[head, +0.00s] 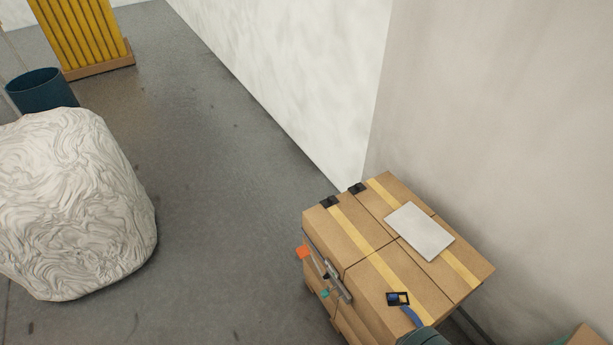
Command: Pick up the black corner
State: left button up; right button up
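Two small black corner pieces sit at the far edge of the stacked cardboard boxes: a left black corner (330,201) and a right black corner (357,188). Each is near the far end of a yellow tape strip. I cannot tell what that piece is.
A pale flat sheet (420,231) lies on the boxes (368,239). Grey, orange and teal items (335,280) are at their left side. A wall stands close behind. A wrapped white bulk (75,205), a dark blue bin (40,90) and open floor (220,190) are left.

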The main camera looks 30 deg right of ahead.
aim_at(329, 201)
jog(key=i, duration=1.05)
jog(key=i+j+z, duration=0.1)
jog(key=i, duration=1)
jog(key=z, duration=0.4)
jog(key=i+z, duration=0.1)
jog(key=z, duration=0.35)
jog(key=j+z, duration=0.1)
jog(key=z, duration=0.3)
jog(key=i+z, duration=0.1)
jog(key=z, duration=0.3)
jog(key=j+z, duration=0.15)
jog(key=z, duration=0.3)
